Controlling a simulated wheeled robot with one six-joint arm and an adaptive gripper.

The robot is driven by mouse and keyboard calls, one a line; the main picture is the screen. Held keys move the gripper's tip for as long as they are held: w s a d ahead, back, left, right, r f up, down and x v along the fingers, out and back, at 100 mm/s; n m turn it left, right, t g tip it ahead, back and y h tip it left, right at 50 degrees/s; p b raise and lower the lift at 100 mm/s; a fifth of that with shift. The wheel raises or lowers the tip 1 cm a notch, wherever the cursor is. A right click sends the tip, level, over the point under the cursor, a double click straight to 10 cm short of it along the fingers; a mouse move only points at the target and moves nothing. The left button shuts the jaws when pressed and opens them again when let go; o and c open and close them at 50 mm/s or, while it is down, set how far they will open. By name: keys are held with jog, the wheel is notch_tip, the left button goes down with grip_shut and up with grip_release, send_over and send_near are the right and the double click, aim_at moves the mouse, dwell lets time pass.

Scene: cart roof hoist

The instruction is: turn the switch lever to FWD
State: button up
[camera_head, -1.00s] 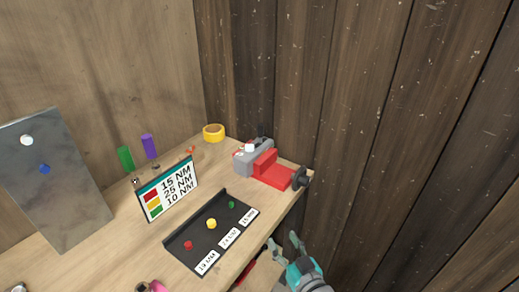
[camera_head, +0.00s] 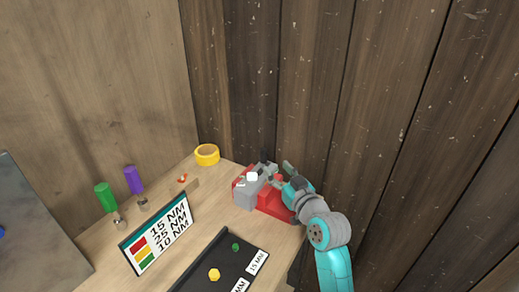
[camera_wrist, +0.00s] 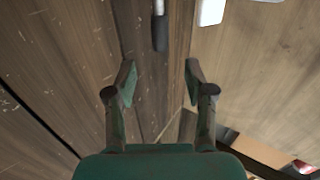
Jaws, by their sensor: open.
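A grey housing (camera_head: 246,192) with a white block (camera_head: 252,176) on top sits in a red vise (camera_head: 272,203) at the table's far corner. A slim dark upright piece (camera_head: 264,160), perhaps the switch lever, stands behind the block. In the wrist view a dark rod with a rounded end (camera_wrist: 159,32) lies beyond the fingertips, in line with the gap between them. My gripper (camera_head: 283,172) is open and empty, just right of the housing and over the vise; its two fingers also show in the wrist view (camera_wrist: 160,78). No FWD marking is readable.
The plank wall (camera_head: 320,110) stands close behind the vise and my arm. A yellow tape roll (camera_head: 207,154) lies left of the housing. A torque sign (camera_head: 158,236), a black tray (camera_head: 222,262) and green and purple screwdrivers (camera_head: 133,179) stand nearer and left.

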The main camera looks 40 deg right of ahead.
aim_at(265, 155)
jog(key=x, duration=1)
grip_shut()
